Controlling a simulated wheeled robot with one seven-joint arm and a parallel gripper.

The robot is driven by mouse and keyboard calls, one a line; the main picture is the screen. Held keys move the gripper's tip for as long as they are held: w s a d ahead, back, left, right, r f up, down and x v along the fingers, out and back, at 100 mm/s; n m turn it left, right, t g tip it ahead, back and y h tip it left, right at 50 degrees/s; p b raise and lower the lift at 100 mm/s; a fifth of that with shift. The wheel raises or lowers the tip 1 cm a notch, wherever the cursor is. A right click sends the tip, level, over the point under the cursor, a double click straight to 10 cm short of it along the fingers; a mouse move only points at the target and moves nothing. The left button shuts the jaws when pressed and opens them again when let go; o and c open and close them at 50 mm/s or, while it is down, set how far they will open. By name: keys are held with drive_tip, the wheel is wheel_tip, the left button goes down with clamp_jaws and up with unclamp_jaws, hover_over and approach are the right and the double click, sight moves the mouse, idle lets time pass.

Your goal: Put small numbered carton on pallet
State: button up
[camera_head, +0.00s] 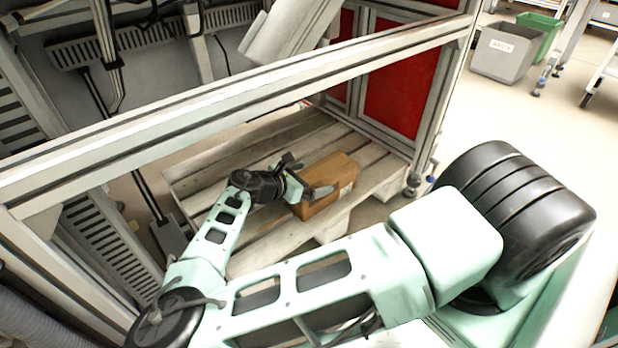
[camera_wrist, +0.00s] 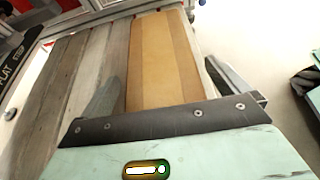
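A small brown cardboard carton (camera_head: 337,175) lies on the wooden slatted pallet (camera_head: 385,172), near its front edge. The head view shows a small pale label on the carton's side; I cannot read a number. My gripper (camera_head: 311,178) is low at the carton, with one finger on either side of it. In the wrist view, the carton (camera_wrist: 165,65) with its lighter tape strip lies between the fingers of my gripper (camera_wrist: 161,70). Contact at the right finger is unclear. The pallet (camera_wrist: 75,85) shows beneath.
A metal frame beam (camera_head: 250,95) crosses above the pallet, in front of the machine. Red panels (camera_head: 400,90) stand behind it. A grey bin (camera_head: 505,52) and a green bin (camera_head: 541,35) stand at the upper right.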

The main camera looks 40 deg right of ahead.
drive_tip(key=shift+r, duration=0.1)
drive_tip(key=p+v, duration=0.4)
drive_tip(key=v, duration=0.3)
drive_tip(key=shift+a, duration=0.3)
drive_tip(key=shift+s+r, duration=0.1)
